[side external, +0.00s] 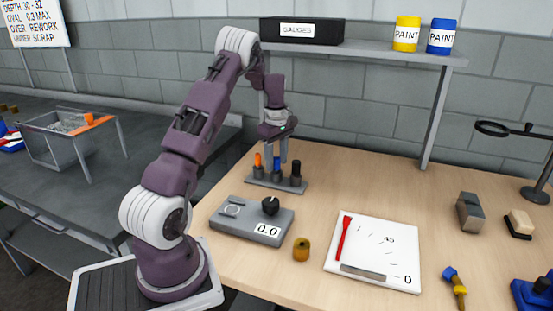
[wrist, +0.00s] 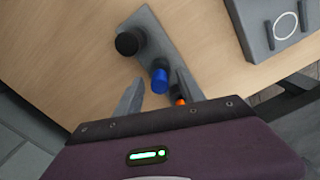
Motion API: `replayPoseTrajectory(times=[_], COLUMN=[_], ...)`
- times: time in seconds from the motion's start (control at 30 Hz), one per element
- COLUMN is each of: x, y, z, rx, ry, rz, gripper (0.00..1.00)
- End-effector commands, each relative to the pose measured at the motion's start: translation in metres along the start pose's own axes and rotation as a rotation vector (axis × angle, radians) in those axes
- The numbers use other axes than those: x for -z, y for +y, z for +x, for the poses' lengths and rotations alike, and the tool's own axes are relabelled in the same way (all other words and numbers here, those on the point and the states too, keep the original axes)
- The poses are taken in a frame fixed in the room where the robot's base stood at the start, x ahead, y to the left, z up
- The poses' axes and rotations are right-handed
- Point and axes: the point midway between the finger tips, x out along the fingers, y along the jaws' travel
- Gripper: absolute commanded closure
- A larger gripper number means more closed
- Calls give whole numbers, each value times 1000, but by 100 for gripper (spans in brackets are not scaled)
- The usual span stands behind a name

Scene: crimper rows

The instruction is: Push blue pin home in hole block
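The hole block (side external: 262,183) is a grey strip on the wooden bench in the side external view, and it also shows in the wrist view (wrist: 150,22). The blue pin (side external: 277,163) stands upright in its middle position, between an orange pin and a black one. The blue pin also shows in the wrist view (wrist: 160,79). My gripper (side external: 276,157) points down over it, open, with one finger on each side. In the wrist view, small gaps show between the pin and the fingertips (wrist: 159,77). How deep the pin sits is hard to tell.
The orange pin (side external: 258,160) and black pin (side external: 296,168) stand close on either side. A grey gauge box (side external: 245,226) with a black knob lies in front. A brass cylinder (side external: 301,250) and a white sheet (side external: 350,259) lie nearer the bench front. A shelf (side external: 385,50) is above.

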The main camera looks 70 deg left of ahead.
Motion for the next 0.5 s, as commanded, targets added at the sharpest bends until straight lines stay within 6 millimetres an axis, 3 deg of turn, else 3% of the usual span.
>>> replayPoseTrajectory(times=[0.23, 0.5], x=[0, 0], y=[0, 1], z=[-4, -57], rx=[-1, -3], ry=[1, 2], rz=[0, 1], gripper=[54, 54])
